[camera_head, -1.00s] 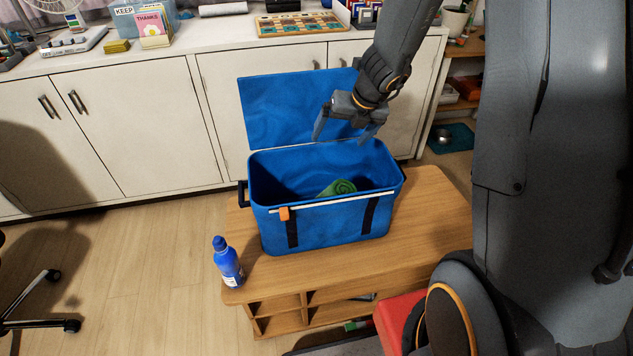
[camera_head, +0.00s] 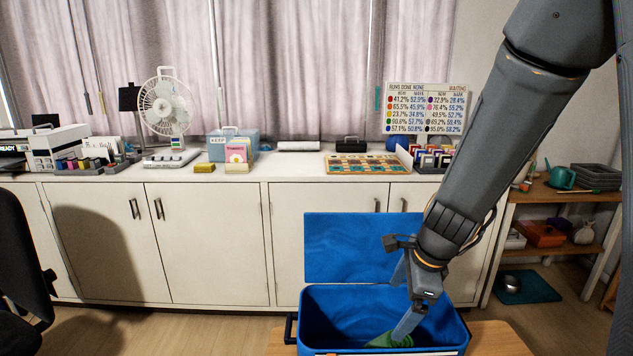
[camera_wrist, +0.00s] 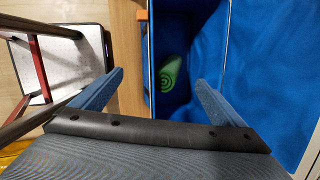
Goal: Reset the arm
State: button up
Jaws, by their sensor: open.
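My gripper (camera_head: 405,300) is open and empty, and in the head view it shows in front of the blue cooler box's opening. In the wrist view my gripper (camera_wrist: 158,90) has its two fingers wide apart. The blue cooler box (camera_head: 312,318) has its lid (camera_head: 350,250) raised at the back. A green rolled item (camera_head: 385,341) lies inside the box, partly covered by a finger in the head view. In the wrist view the green roll (camera_wrist: 169,75) shows whole between the fingertips, lower down in the box.
The box stands on a wooden table (camera_head: 495,340). Behind it runs a white cabinet (camera_head: 215,240) with a fan (camera_head: 166,103), a blue bin (camera_head: 240,150) and a score board (camera_head: 425,115) on or above it. A wooden shelf (camera_head: 560,195) stands at right, a dark chair (camera_head: 20,260) at left.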

jog(key=s+d+r+n+g+h, duration=0.1)
jog(key=s+r+n+h, duration=0.1)
jog(key=s+n, duration=0.9)
jog(key=n, duration=0.8)
jog(key=shift+s+d+n+g, duration=0.2)
jog(key=shift+s+n+g, duration=0.05)
jog(key=shift+n+g, duration=0.05)
